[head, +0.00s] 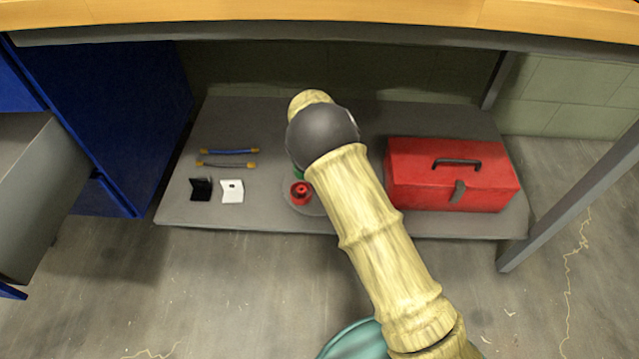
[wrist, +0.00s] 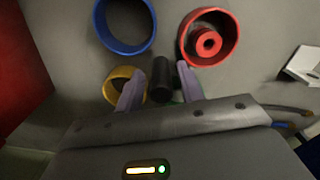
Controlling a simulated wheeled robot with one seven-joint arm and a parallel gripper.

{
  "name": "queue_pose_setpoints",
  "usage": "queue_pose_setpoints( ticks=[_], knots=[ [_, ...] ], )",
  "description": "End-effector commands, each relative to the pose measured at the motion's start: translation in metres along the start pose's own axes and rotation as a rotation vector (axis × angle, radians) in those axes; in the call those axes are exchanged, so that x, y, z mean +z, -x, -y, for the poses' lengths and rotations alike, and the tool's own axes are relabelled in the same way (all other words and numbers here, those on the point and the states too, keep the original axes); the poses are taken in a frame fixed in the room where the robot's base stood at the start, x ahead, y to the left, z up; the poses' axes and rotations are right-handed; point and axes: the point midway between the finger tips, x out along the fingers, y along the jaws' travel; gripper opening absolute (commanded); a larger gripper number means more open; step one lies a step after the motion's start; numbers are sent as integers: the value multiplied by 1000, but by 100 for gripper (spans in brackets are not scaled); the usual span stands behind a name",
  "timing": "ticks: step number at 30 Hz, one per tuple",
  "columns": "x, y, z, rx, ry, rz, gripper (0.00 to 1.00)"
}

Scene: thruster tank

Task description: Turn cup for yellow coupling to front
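A round grey turntable (head: 290,196) on the low shelf is mostly hidden behind my arm in the head view. A red cup (head: 300,194) shows at its front left, and in the wrist view a red ring-shaped coupling (wrist: 208,42) sits inside it. The wrist view also shows a blue cup (wrist: 124,50) and a yellow cup (wrist: 112,96), partly covered by a finger. A sliver of green shows behind my fingers. A dark upright post (wrist: 160,80) stands between the two purple fingers of my gripper (wrist: 160,94). The fingers are apart, with gaps beside the post.
A red toolbox (head: 450,180) stands right of the turntable on the shelf (head: 240,222). Left are a black holder (head: 201,189), a white holder (head: 232,191) and two cables with yellow ends (head: 228,152) (head: 227,165). The tabletop (head: 330,14) overhangs the shelf.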

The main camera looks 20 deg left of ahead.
Motion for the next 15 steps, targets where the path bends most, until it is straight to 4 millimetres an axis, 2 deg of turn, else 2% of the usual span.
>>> queue_pose_setpoints(
  ticks=[5, 11, 15],
  knots=[
    [0, 0, 1, 0, 2, 0, 38],
    [0, 0, 1, 0, 1, 0, 2],
    [0, 0, 1, -1, -1, 0, 2]
  ],
)
